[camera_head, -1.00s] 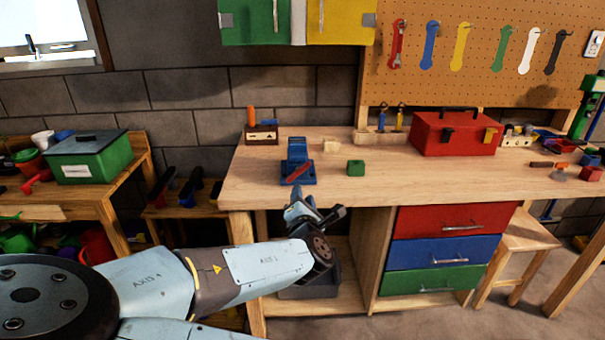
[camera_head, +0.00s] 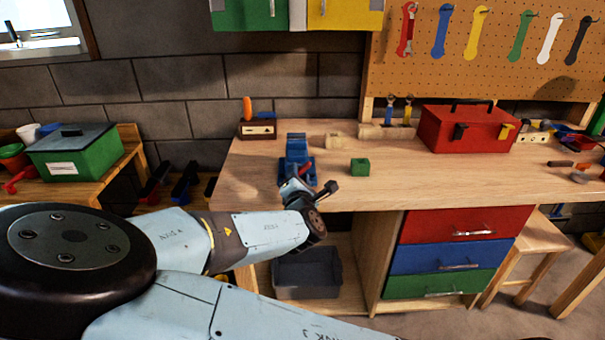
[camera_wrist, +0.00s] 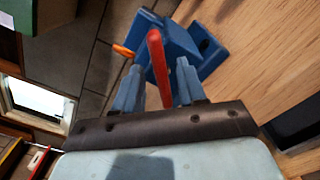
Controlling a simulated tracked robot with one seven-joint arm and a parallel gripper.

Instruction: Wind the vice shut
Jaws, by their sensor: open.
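The blue vice (camera_head: 296,150) stands on the wooden workbench near its front left edge. In the wrist view the vice (camera_wrist: 207,45) lies just beyond my fingertips. Its red handle (camera_wrist: 157,62) reaches down between my two open blue-grey fingers and appears apart from both. My gripper (camera_wrist: 157,78) is open around the handle, and I cannot tell how deep the handle sits. In the head view my gripper (camera_head: 294,182) is at the bench's front edge, in front of the vice. The handle (camera_head: 305,169) is partly hidden there.
A red toolbox (camera_head: 466,135) stands farther right. The bench top (camera_head: 420,185) in front of it is clear.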

